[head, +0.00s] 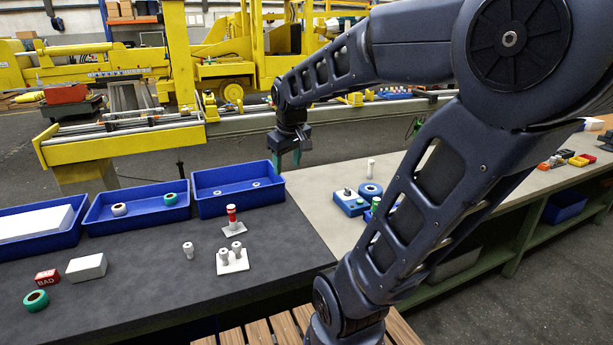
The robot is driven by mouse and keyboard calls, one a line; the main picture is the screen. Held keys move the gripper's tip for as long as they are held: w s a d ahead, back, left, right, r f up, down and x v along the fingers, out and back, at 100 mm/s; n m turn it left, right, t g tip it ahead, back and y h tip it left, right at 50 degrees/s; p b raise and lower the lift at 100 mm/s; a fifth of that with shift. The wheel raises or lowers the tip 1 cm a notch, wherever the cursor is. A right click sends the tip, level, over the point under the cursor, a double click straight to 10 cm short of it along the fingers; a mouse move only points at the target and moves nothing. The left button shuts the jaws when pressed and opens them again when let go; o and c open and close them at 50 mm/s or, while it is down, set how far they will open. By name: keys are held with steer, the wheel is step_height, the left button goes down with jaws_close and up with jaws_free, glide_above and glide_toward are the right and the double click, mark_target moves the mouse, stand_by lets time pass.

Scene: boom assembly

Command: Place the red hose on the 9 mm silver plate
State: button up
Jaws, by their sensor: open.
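A small red cylinder with a pale band (232,214), which looks like the red hose, stands upright on a fitting on a small pale plate (241,231) on the dark mat. No size marking is readable, so I cannot tell which plate is the 9 mm one. My gripper (287,163) is open over the far part of the bench, right of the blue bins. It is behind and right of the red cylinder, well apart from it. I see nothing between its fingers.
Three blue bins (208,209) line the back left. A single silver fitting (188,250), a white block (86,268), a red "BAD" block (47,276) and a green ring (36,300) lie on the mat. A blue plate (344,203) stands right, beside my arm.

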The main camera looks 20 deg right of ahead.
steer(key=s+d+m+t, duration=0.1)
steer(key=s+m, duration=0.3)
steer(key=s, duration=0.5)
steer(key=shift+d+f, duration=0.25)
steer(key=shift+d, duration=0.2)
stand_by(0.7)
